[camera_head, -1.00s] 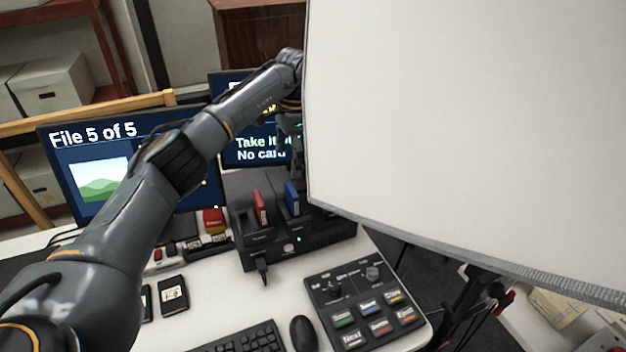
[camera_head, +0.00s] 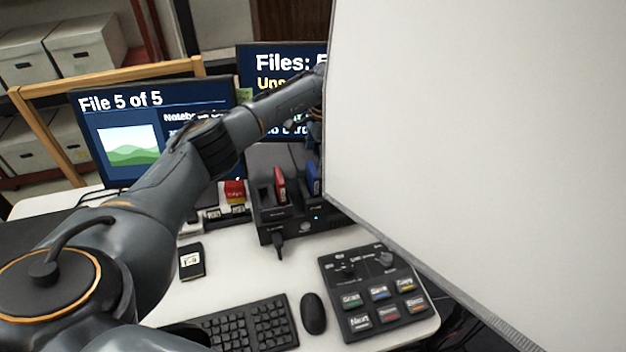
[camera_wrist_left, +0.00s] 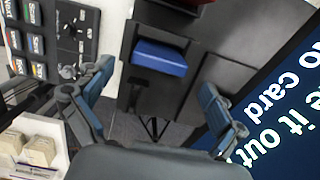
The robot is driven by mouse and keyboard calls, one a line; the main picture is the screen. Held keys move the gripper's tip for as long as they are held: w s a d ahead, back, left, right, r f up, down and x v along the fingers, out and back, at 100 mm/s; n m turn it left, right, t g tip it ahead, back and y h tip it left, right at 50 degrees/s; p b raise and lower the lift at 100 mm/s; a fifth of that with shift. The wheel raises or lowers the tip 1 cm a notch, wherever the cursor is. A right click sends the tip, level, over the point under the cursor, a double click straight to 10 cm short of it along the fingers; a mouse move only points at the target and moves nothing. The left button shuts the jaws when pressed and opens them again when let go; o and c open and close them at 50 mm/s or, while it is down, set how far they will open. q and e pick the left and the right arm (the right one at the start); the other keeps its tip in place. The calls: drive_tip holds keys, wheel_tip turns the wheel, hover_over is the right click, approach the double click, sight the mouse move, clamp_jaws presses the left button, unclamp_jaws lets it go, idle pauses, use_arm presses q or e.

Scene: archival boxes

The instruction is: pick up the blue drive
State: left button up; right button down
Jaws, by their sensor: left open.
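The blue drive (camera_head: 313,178) stands upright in the black dock (camera_head: 285,229), just right of a red drive (camera_head: 280,184). A large white panel hides part of the dock's right side. In the left wrist view the blue drive (camera_wrist_left: 160,57) shows its blue face beyond the fingers. My left gripper (camera_wrist_left: 157,80) is open and empty, its two fingers spread on either side of the line to the drive and apart from it. In the head view the gripper is mostly hidden behind the panel's edge, above the dock. My right gripper is in neither view.
The white panel (camera_head: 470,150) fills the right of the head view. Two monitors (camera_head: 150,130) stand behind the dock. A control panel (camera_head: 375,290), mouse (camera_head: 313,313) and keyboard (camera_head: 240,325) lie in front. A small black card or drive (camera_head: 192,261) lies on the desk.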

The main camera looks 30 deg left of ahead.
sight(313, 168)
use_arm(q)
drive_tip(key=f, duration=0.1)
drive_tip(key=f+p, duration=0.1)
drive_tip(key=f, duration=0.1)
drive_tip(key=shift+s+a+f, duration=0.2)
drive_tip(key=shift+s+f, duration=0.15)
drive_tip(key=shift+f, duration=0.05)
drive_tip(key=shift+f+p, duration=0.3)
drive_tip(key=shift+f, duration=0.1)
drive_tip(key=c, duration=1.4)
